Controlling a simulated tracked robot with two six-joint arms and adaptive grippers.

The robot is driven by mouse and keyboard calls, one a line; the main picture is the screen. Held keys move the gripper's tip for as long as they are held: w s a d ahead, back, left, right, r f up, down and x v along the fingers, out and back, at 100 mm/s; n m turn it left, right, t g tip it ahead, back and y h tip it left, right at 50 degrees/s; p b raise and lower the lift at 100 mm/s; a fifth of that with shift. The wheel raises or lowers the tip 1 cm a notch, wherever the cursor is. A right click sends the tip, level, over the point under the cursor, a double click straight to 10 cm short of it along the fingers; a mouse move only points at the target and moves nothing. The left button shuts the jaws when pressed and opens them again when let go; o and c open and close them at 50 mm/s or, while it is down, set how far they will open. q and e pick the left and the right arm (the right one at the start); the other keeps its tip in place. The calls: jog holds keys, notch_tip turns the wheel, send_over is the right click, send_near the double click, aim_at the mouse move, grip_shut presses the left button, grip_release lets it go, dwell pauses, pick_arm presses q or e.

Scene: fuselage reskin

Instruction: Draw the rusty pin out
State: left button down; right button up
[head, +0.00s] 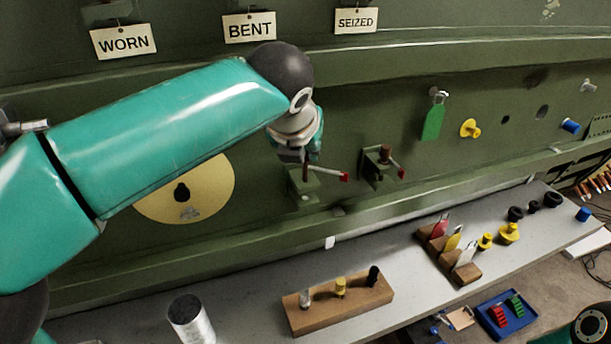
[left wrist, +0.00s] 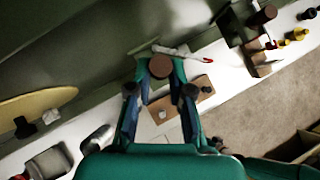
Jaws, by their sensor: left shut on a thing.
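My left gripper (head: 303,153) points down at a green bracket (head: 303,190) on the fuselage wall. It is shut on a brown rusty pin (head: 305,172), whose shaft shows between the fingers and the bracket. In the left wrist view the pin's round brown head (left wrist: 160,66) lies between the fingers of the gripper (left wrist: 160,88). How deep the pin sits in the bracket I cannot tell. A lever with a red tip (head: 343,176) sticks out to the right of the bracket. My right gripper is out of view.
A second bracket with a brown pin (head: 385,153) and red-tipped lever stands to the right. Below, a grey bench holds a wooden block (head: 340,309) with several plugs, a tag block (head: 447,258) and a metal cylinder (head: 190,319). Signs (head: 249,27) hang above.

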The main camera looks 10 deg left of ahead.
pick_arm(q)
jog(key=shift+r, duration=0.55)
jog(key=shift+r, duration=0.3)
jog(key=shift+r, duration=0.3)
jog(key=shift+r, duration=1.4)
